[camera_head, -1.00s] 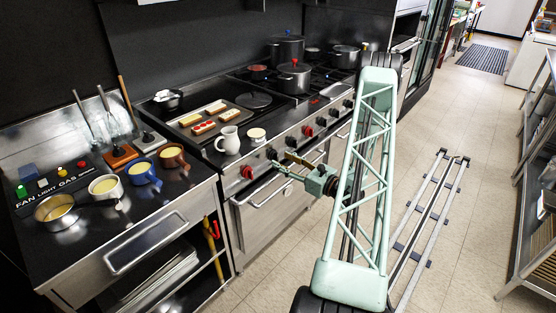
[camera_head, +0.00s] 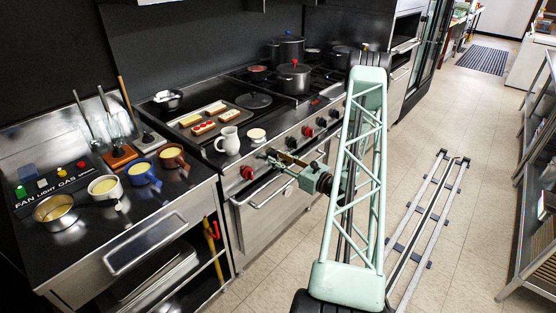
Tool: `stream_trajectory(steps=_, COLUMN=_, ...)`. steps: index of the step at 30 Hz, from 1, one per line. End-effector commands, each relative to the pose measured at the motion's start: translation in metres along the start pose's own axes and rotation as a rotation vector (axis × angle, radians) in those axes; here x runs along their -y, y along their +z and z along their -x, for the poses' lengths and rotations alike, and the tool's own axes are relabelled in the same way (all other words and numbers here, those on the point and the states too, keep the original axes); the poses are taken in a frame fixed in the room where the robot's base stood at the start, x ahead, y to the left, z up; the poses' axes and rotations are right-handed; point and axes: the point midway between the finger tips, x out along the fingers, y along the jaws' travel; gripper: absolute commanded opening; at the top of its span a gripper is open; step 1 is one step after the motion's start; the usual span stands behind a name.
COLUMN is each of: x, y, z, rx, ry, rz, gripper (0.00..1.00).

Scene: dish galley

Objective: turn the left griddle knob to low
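The griddle-range front carries a row of knobs. A red knob (camera_head: 247,172) sits at the left end, below the white pitcher. To its right, a dark knob area lies behind my gripper and is largely hidden by it. My gripper (camera_head: 271,157) is at the front panel just right of the red knob, with its fingers pointing left toward the panel. I cannot tell whether the fingertips touch a knob, nor how far apart they are. Which way the knob pointers face is too small to read.
A griddle tray (camera_head: 205,122) with food, a white pitcher (camera_head: 228,140) and a white cup (camera_head: 256,135) stand above the panel. More knobs, including a red one (camera_head: 308,131), run to the right. An oven handle (camera_head: 270,190) lies below my gripper.

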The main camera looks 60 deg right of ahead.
Motion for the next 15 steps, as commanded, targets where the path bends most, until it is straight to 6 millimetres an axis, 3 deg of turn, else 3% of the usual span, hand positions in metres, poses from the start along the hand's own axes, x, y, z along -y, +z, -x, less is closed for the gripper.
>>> stream_trajectory(steps=3, x=-0.0001, y=0.0000, z=0.0001, rx=0.000, ry=0.000, rz=0.000, gripper=0.18)
stream_trajectory(steps=15, x=-0.0001, y=-0.0009, z=0.0001, rx=0.000, ry=0.000, rz=0.044, gripper=0.18)
